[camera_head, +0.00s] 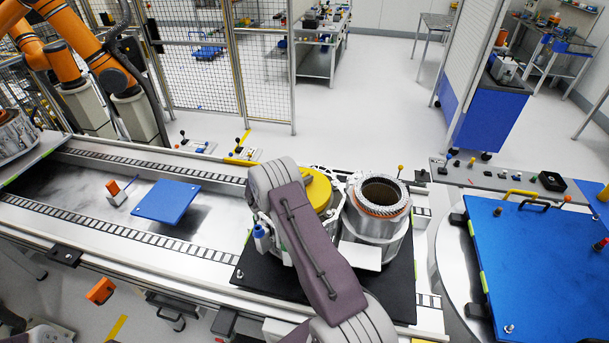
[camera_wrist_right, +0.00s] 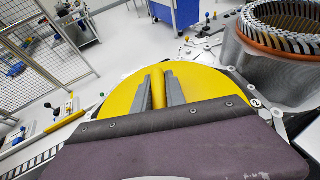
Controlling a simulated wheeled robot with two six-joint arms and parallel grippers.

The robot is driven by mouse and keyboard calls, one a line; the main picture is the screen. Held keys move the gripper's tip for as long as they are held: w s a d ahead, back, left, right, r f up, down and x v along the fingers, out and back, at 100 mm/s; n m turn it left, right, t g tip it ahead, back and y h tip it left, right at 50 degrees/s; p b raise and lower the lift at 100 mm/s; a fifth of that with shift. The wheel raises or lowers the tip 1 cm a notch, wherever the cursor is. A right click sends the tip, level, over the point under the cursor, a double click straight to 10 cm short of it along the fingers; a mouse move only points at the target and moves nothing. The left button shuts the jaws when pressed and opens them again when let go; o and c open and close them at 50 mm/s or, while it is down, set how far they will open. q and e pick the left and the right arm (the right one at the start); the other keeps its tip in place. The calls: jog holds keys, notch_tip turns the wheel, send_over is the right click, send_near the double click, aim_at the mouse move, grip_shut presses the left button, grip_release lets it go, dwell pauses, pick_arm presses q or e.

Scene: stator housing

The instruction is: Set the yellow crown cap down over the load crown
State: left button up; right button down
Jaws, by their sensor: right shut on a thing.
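The yellow crown cap (camera_head: 318,190) is a round disc with a raised grip bar. It sits on or just above the left one of two metal housings on the black pallet (camera_head: 400,290); I cannot tell whether it is fully seated. In the right wrist view the cap (camera_wrist_right: 205,84) lies right under my right gripper (camera_wrist_right: 159,92), whose two grey fingers are shut on its bar. The crown beneath the cap is hidden. The right housing (camera_head: 378,225) is uncovered and shows a ring of slots and copper windings (camera_wrist_right: 285,28). My left gripper is not in view.
The conveyor (camera_head: 90,225) runs left, with a blue plate (camera_head: 167,201) on it. At right is a blue-topped table (camera_head: 540,265). The uncovered housing stands close beside the cap. A mesh fence (camera_head: 195,70) stands behind.

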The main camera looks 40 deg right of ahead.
jog(key=shift+w+f, duration=0.1)
jog(key=shift+w, duration=0.05)
jog(key=shift+f+b, duration=0.15)
jog(key=shift+b, duration=0.2)
jog(key=c, duration=1.4)
grip_release()
jog(key=shift+o, duration=0.2)
